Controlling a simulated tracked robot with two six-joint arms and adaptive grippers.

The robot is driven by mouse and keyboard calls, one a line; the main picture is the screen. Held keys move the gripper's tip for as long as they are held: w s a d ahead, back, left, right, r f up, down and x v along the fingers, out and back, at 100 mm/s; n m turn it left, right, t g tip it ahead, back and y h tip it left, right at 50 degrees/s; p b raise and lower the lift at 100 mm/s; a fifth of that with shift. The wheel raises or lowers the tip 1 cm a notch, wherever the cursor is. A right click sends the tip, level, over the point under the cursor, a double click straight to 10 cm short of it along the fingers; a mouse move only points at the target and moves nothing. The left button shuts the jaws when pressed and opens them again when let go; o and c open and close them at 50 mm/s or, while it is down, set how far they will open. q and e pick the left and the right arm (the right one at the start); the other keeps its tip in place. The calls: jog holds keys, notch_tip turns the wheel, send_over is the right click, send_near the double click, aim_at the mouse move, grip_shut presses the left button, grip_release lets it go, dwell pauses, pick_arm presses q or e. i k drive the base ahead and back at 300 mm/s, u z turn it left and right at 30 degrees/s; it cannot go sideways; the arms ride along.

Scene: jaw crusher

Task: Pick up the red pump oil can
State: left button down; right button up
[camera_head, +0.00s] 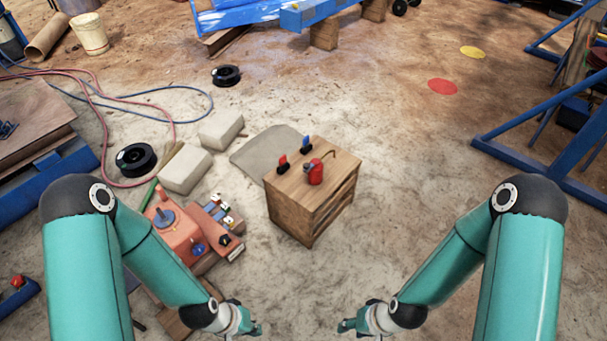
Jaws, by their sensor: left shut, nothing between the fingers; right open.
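The red pump oil can (316,173) stands upright on top of a small wooden cabinet (330,211) ahead of me, its thin spout pointing up to the right. Two small items with red and blue tops stand beside it on the cabinet, the red-topped one (283,163) and the blue-topped one (306,145). My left gripper (256,329) is shut and empty, low in the picture, in front of the cabinet and apart from the can. My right gripper (344,327) is open and empty, also low and apart from the can. The fingers of both show small.
An orange-red machine (172,230) with levers stands left of the cabinet, close to my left arm. Pale blocks (186,168) and a grey mat (262,151) lie behind it. A blue frame (530,150) stands at the right. The floor right of the cabinet is clear.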

aim_at(315, 173)
jog(key=z, duration=0.15)
jog(key=i, duration=0.9)
jog(key=z, duration=0.3)
jog(key=k, duration=1)
jog(key=z, duration=0.35)
jog(key=i, duration=1.2)
jog(key=u, duration=1.15)
jog(key=i, duration=0.75)
jog(key=u, duration=0.35)
jog(key=k, duration=0.3)
jog(key=u, duration=0.15)
